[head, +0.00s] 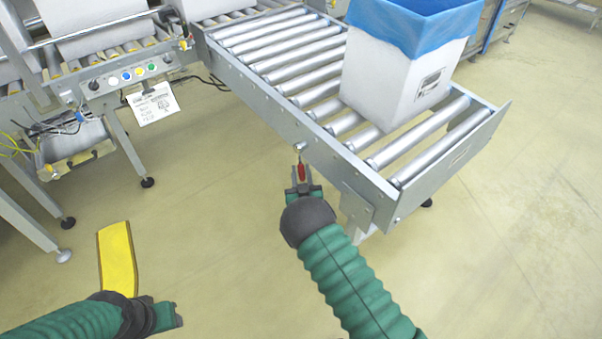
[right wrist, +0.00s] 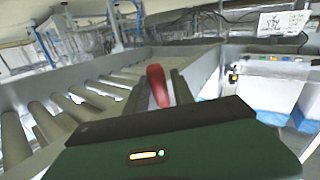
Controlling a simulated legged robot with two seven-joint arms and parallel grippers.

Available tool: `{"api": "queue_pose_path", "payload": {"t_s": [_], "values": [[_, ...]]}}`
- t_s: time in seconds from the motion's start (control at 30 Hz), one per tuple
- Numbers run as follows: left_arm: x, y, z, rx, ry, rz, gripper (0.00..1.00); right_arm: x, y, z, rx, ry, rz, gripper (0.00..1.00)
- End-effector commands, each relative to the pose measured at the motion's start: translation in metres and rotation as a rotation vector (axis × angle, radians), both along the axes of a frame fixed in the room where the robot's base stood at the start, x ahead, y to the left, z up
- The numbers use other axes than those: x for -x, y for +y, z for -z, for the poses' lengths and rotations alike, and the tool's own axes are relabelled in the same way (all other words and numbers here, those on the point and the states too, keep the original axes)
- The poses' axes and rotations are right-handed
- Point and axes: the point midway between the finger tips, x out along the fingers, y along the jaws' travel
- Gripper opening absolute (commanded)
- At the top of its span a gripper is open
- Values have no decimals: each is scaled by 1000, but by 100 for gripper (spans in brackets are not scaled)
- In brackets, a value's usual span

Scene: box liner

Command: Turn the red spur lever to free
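The red spur lever (head: 301,171) hangs down from a pivot on the near side rail of the roller conveyor. My right gripper (head: 301,184) is at the lever, with its two fingers apart on either side of it. In the right wrist view the red lever (right wrist: 158,86) stands between the two dark fingers, close to both; I cannot tell whether either touches it. My left gripper (head: 168,314) is low at the left, away from the conveyor, and its finger opening is not clear.
A white box (head: 395,80) with a blue liner (head: 420,30) stands on the roller conveyor (head: 335,160). A control panel with coloured buttons (head: 126,77) and a paper sign (head: 153,104) are at left. A yellow floor marking (head: 117,258) lies near my left arm. The floor between my arms is clear.

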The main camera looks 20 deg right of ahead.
Motion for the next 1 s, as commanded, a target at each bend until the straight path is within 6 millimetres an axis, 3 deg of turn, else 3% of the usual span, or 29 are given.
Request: {"api": "queue_pose_path", "payload": {"t_s": [0.03,0.2,1.0], "values": [[0,0,0,0,0,0,41,0,0,0,0,0,0,22],[0,0,0,0,0,0,41,0,0,0,0,0,0,0],[0,0,0,0,0,0,41,1,0,1,0,2,0,0]]}}
